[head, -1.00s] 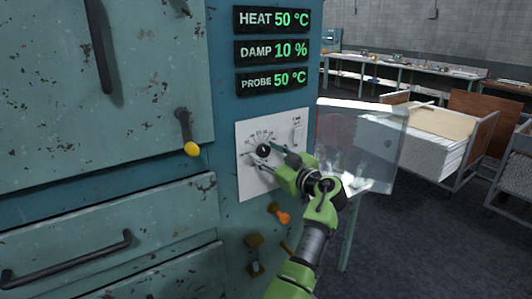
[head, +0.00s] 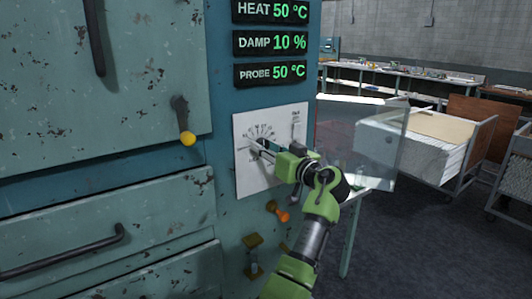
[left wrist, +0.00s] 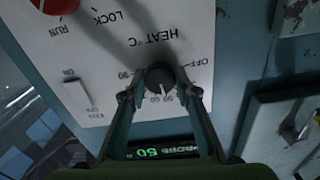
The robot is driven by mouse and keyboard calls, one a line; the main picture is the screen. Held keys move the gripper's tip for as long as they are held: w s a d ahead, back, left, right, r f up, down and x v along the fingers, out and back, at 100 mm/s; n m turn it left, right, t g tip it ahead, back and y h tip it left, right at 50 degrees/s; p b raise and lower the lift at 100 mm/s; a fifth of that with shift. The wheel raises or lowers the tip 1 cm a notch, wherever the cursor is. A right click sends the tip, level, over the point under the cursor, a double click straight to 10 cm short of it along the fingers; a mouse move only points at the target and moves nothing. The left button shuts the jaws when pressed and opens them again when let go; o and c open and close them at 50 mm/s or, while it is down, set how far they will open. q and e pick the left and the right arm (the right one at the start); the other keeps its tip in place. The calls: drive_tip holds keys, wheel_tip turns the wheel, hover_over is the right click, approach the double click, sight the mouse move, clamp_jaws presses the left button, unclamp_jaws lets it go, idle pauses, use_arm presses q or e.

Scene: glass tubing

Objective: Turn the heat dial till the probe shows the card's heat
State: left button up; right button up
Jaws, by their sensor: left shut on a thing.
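The dark heat dial (left wrist: 160,77) sits on a white panel (head: 243,178) on the blue-green cabinet front. In the left wrist view its white pointer points down the picture, near the printed 50 and 60. My left gripper (left wrist: 158,92) is shut on the dial, one finger on each side. In the head view the gripper (head: 258,148) largely hides the dial. The heat display (head: 271,11) reads 50 °C. The probe display (head: 271,73) reads 50 °C. I see no card with a heat on it.
The damp display (head: 270,43) reads 10 %. A yellow-tipped lever (head: 187,138) and an orange knob (head: 283,215) are near the panel. A clear sheet (head: 403,150) stands right of my gripper. A red knob (left wrist: 60,5) shows by RUN and LOCK.

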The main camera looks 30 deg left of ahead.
use_arm(q)
drive_tip(key=shift+r, duration=0.15)
drive_tip(key=o, duration=1.1)
drive_tip(key=shift+a, duration=0.15)
drive_tip(key=v, duration=1.2)
